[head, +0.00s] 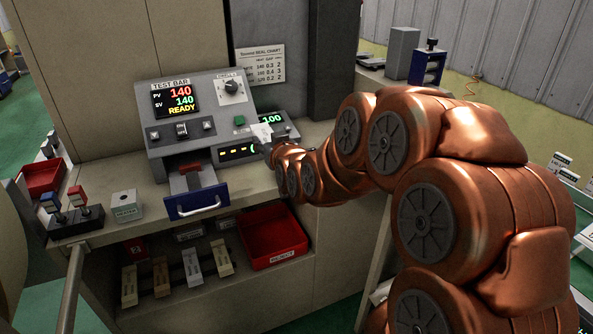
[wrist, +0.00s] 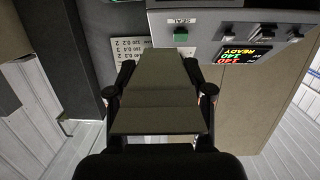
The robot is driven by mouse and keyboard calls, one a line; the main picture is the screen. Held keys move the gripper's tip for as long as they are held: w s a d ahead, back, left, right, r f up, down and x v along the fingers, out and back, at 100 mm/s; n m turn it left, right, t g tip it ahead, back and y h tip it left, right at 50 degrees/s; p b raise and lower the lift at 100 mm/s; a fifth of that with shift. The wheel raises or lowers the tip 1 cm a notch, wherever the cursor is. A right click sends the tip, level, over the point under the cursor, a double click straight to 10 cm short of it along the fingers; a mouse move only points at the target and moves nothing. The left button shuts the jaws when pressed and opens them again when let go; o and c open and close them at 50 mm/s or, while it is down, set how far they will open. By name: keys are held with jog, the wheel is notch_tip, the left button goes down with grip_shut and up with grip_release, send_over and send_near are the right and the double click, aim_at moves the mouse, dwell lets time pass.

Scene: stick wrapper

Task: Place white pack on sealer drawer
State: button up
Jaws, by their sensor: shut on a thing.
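The white pack (head: 262,132) is in my gripper (head: 268,149), in front of the right side of the sealer (head: 215,115). In the wrist view the pack (wrist: 160,92) looks grey-brown in shadow and lies between the two fingers of my gripper (wrist: 160,78), which are shut on it. The sealer drawer (head: 195,202) has a blue front with a light handle and sticks out below the sealer, left of and lower than the pack. The drawer's inside is only partly visible. A red and black part (head: 190,170) sits above it.
A red bin labelled REJECT (head: 272,250) and several pale stick packs (head: 192,265) sit on the lower shelf. A small grey-green block (head: 126,206) and a black stand with red and blue handles (head: 76,220) are on the bench's left. My arm covers the right side.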

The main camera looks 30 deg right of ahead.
jog(key=s+d+f+b, duration=0.6)
jog(key=s+d+b, duration=0.1)
jog(key=s+d, duration=0.15)
jog(key=shift+y, duration=0.3)
jog(key=w+d+p, duration=0.3)
jog(key=w+p, duration=0.1)
jog(key=p, duration=0.1)
jog(key=w+d+f+p, duration=0.1)
jog(key=w+d+p, duration=0.1)
jog(key=w+p, duration=0.2)
jog(key=w+d+p, duration=0.3)
jog(key=w+p, duration=0.2)
jog(key=shift+w+d+f+p, duration=0.2)
jog(key=shift+d+f+p, duration=0.05)
jog(key=shift+d+p, duration=0.1)
jog(key=shift+f+p, duration=0.4)
jog(key=shift+f, duration=1.4)
jog(key=shift+f, duration=0.15)
jog(key=o, duration=0.9)
